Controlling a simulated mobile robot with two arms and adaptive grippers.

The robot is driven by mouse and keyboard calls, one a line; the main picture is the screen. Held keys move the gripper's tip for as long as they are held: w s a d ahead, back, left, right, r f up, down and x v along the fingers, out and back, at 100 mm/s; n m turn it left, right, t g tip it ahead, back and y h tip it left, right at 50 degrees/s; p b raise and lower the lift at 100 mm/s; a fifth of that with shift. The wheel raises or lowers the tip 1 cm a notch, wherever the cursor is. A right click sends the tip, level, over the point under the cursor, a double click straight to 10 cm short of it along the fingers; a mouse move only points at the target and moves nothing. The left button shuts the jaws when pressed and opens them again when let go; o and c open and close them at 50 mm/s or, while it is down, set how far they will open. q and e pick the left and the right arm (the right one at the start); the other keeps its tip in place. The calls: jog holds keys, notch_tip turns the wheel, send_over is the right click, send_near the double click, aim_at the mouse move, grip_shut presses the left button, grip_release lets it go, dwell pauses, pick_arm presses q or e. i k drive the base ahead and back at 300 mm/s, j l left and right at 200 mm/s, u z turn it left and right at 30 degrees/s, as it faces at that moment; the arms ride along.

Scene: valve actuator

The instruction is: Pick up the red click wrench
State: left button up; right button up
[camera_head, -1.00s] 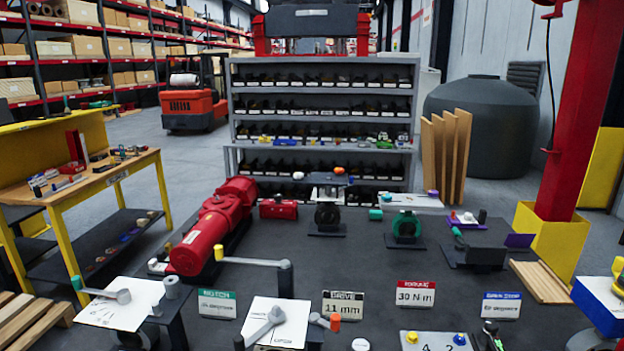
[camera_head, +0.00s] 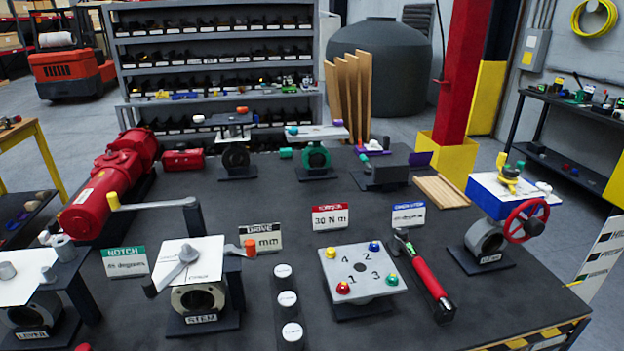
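The red click wrench (camera_head: 431,279) lies on the dark workbench (camera_head: 250,230), right of the numbered plate. It has a long red handle with a black end toward the near edge and a dark metal head pointing away. Nothing visible covers it. Neither of my grippers shows in the head view.
A grey plate with numbers and coloured knobs (camera_head: 361,270) stands just left of the wrench. A valve with a red handwheel (camera_head: 526,221) stands to its right. White-capped posts (camera_head: 287,299) and the STEM fixture (camera_head: 197,296) are further left.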

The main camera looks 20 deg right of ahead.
aim_at(400, 244)
jog(key=z, duration=1.2)
